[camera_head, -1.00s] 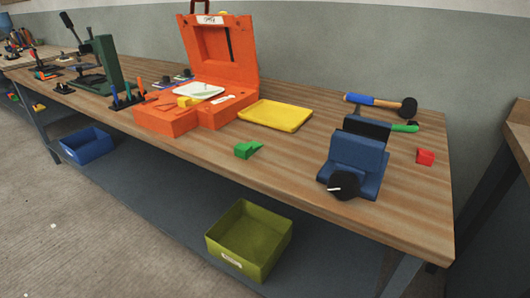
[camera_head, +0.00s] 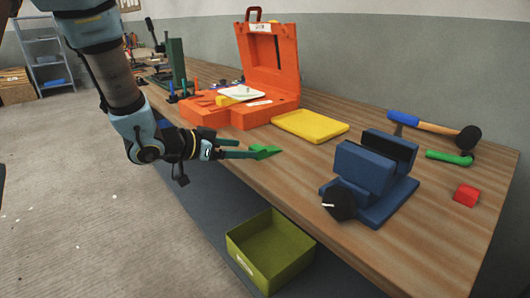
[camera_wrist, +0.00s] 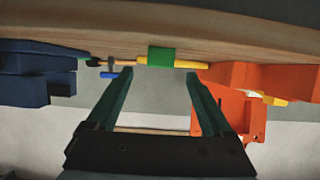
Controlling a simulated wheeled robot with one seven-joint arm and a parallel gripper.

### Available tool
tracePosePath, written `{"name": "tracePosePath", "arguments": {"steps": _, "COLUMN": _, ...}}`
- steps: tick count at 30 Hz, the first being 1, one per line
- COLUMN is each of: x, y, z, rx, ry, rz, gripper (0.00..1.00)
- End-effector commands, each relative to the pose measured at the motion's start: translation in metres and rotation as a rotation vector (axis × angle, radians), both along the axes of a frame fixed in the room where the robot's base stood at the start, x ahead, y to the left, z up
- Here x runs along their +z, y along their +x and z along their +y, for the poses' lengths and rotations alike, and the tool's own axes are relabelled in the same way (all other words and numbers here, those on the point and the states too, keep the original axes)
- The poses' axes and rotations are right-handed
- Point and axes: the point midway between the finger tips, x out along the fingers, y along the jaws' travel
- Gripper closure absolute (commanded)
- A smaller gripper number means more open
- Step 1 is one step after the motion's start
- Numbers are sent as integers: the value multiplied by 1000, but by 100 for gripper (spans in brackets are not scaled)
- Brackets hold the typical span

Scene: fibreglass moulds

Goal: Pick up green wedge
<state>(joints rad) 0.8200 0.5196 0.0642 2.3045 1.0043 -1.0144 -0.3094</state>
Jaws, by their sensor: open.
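The green wedge (camera_head: 265,151) lies on the wooden workbench (camera_head: 330,215) near its front edge, between the orange case and the blue vise. It also shows in the wrist view (camera_wrist: 161,56), ahead of and between the fingertips. My gripper (camera_head: 252,149) reaches in from the left in the head view, with its fingertips close to the wedge. In the wrist view my gripper (camera_wrist: 160,82) has its two green fingers spread wide with nothing between them. Whether a fingertip touches the wedge I cannot tell.
The open orange case (camera_head: 272,70) and yellow tray (camera_head: 310,125) stand behind the wedge. The blue vise (camera_head: 372,170), a hammer (camera_head: 430,125) and a red block (camera_head: 466,194) are to the right. An olive bin (camera_head: 270,250) sits below the bench.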

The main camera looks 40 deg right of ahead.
Motion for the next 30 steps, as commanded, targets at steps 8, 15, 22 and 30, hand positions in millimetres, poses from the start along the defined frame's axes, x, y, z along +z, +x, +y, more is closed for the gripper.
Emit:
{"name": "tracePosePath", "arguments": {"steps": 8, "x": -7, "y": -2, "z": -22, "rx": -1, "ry": 1, "rz": 0, "gripper": 15}}
{"name": "tracePosePath", "arguments": {"steps": 15, "x": -20, "y": -4, "z": -53, "rx": 0, "ry": 3, "rz": 0, "gripper": 15}}
{"name": "tracePosePath", "arguments": {"steps": 22, "x": -23, "y": -4, "z": -61, "rx": 3, "ry": 1, "rz": 0, "gripper": 15}}
{"name": "tracePosePath", "arguments": {"steps": 30, "x": -23, "y": -4, "z": -61, "rx": 3, "ry": 1, "rz": 0, "gripper": 33}}
